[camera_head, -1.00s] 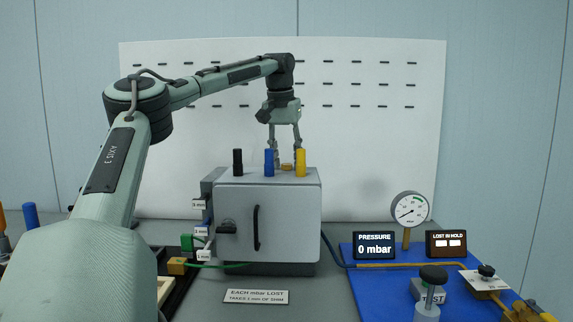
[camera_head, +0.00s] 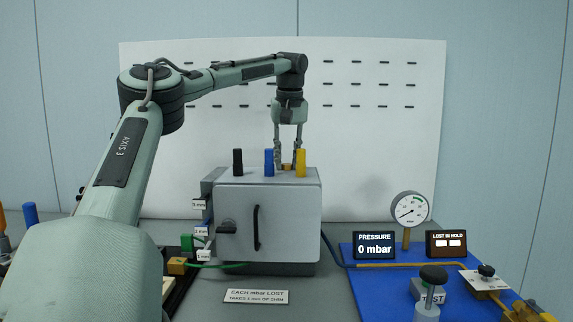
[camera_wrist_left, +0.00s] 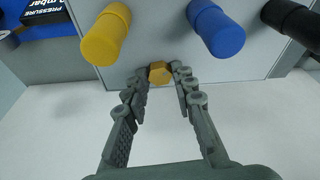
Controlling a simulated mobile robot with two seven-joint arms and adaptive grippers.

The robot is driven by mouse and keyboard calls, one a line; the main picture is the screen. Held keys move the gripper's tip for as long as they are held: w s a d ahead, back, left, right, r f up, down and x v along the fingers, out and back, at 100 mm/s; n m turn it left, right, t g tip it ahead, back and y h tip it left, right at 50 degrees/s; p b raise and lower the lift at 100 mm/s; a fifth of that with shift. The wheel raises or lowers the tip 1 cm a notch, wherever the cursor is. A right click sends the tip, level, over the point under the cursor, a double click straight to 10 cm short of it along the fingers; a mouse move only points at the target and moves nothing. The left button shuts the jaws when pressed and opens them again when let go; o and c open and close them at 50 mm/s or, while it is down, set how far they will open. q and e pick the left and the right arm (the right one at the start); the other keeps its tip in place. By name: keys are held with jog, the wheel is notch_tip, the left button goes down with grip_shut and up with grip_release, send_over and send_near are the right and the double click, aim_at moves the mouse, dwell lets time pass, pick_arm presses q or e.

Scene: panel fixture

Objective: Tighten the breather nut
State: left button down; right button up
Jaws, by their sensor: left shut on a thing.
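The breather nut (camera_head: 287,167) is a small brass hexagonal nut on top of the grey box (camera_head: 267,215), behind the blue and yellow posts. It also shows in the left wrist view (camera_wrist_left: 160,72), between the fingertips. My left gripper (camera_head: 288,163) points straight down from above and behind the box. In the wrist view my left gripper (camera_wrist_left: 161,76) has its two fingertips on either side of the nut, shut on it. The nut's underside is hidden. My right gripper is not in view.
A black post (camera_head: 238,162), a blue post (camera_head: 269,163) and a yellow post (camera_head: 300,163) stand close by on the box top. A pressure display (camera_head: 374,246) reads 0 mbar, beside a round gauge (camera_head: 410,210). A white pegboard (camera_head: 380,140) stands behind.

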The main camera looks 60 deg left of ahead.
aim_at(287, 164)
pick_arm(q)
jog(key=shift+m+t, duration=0.4)
jog(key=shift+m, duration=1.4)
jog(key=m+h, duration=0.1)
jog(key=m, duration=0.1)
jog(key=shift+s+m, duration=0.1)
jog(key=shift+m, duration=0.2)
jog(key=c, duration=1.3)
grip_release()
jog(key=shift+o, duration=0.2)
jog(key=shift+w+a+v, duration=0.15)
jog(key=shift+w+v, duration=0.05)
jog(key=shift+v, duration=0.95)
jog(key=shift+w+a+v, duration=0.15)
jog(key=shift+w+v, duration=0.05)
jog(key=shift+v, duration=0.95)
jog(key=shift+w+a+v, duration=0.1)
jog(key=shift+w+v, duration=0.1)
jog(key=shift+v, duration=0.9)
jog(key=shift+r, duration=0.2)
